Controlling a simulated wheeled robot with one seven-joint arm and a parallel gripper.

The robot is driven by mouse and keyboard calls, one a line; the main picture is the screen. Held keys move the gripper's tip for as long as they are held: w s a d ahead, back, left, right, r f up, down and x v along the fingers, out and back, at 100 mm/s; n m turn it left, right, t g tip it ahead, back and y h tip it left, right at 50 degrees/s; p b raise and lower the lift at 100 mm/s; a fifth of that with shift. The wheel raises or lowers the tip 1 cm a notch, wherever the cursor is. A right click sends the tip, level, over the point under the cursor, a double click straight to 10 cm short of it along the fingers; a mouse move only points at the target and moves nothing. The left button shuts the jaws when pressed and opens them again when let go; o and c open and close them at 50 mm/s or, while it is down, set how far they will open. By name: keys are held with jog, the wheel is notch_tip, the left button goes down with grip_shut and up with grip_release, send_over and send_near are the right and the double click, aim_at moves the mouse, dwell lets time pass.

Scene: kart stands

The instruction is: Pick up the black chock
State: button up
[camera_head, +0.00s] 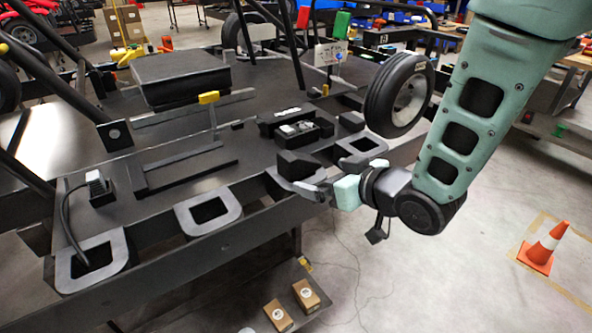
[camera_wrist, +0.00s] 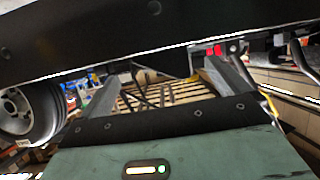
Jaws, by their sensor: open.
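A black wedge-like block (camera_head: 297,164), which looks like the black chock, sits at the front edge of the dark kart stand deck (camera_head: 190,170). My gripper (camera_head: 314,182) is at that edge, just in front and to the right of the block. In the wrist view my gripper (camera_wrist: 166,88) shows two grey fingers spread wide apart with nothing clearly between them. A dark surface fills the top of the wrist view; I cannot tell whether it is the chock or the stand. My gripper partly hides the block's lower side.
A wheel (camera_head: 400,95) stands close to my arm. A black tray (camera_head: 295,125) and a frame with a yellow-handled clamp (camera_head: 209,98) lie on the deck. Cardboard boxes (camera_head: 306,295) sit low in front. An orange cone (camera_head: 545,247) stands on open floor at right.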

aim_at(307, 169)
jog(key=shift+r+p+x, duration=0.1)
jog(key=shift+p+x, duration=0.15)
jog(key=shift+x, duration=1.2)
jog(key=shift+r+p+x, duration=0.15)
jog(key=shift+p+x, duration=0.05)
jog(key=shift+x, duration=1.25)
jog(key=shift+w, duration=0.15)
jog(key=c, duration=1)
